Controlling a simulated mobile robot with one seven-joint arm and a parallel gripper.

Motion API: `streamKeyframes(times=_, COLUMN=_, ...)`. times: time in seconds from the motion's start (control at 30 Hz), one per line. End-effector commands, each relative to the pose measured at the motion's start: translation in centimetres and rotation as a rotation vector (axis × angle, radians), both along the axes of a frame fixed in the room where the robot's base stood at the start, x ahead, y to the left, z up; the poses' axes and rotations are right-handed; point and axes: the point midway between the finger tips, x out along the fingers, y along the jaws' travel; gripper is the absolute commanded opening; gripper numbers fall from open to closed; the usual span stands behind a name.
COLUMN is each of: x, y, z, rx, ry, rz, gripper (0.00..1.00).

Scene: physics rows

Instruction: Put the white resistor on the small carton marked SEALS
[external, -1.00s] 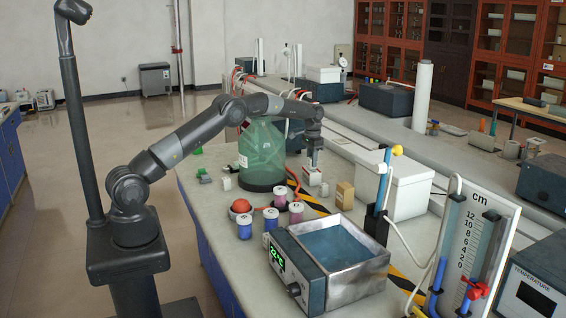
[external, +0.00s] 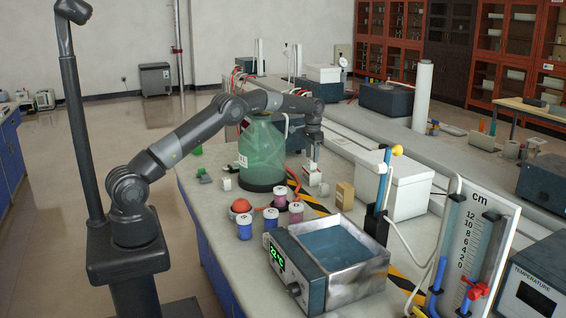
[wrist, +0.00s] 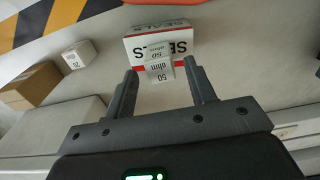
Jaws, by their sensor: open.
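The small white carton marked SEALS (wrist: 134,49), with a red stripe, shows in the wrist view's upper middle; in the external view the carton (external: 315,180) is small under my gripper. The white resistor marked 50 ohm (wrist: 160,69) overlaps the carton's lettered side and appears to rest on it, though the exact contact is hard to tell. My gripper (wrist: 160,74) is open, its fingers apart on either side of the resistor. In the external view my gripper (external: 315,163) points down just over the carton.
Another small white block (wrist: 78,55) and a brown box (wrist: 30,86) stand to the left in the wrist view. A green glass vessel (external: 262,155) stands beside my arm. Lidded jars (external: 270,219), a red ball (external: 241,206) and a water bath (external: 335,250) are nearer the camera.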

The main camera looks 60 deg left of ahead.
Motion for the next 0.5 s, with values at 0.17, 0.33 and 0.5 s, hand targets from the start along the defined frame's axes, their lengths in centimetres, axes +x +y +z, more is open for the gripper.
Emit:
streamKeyframes(times=0.17, x=0.1, y=0.0, z=4.3, rx=0.001, ry=-0.005, rz=0.000, gripper=0.50)
streamKeyframes(times=0.33, x=0.1, y=0.0, z=7.4, rx=0.000, ry=-0.003, rz=0.000, gripper=0.50)
streamKeyframes(times=0.5, x=0.0, y=0.0, z=9.0, rx=0.000, ry=-0.001, rz=0.000, gripper=0.50)
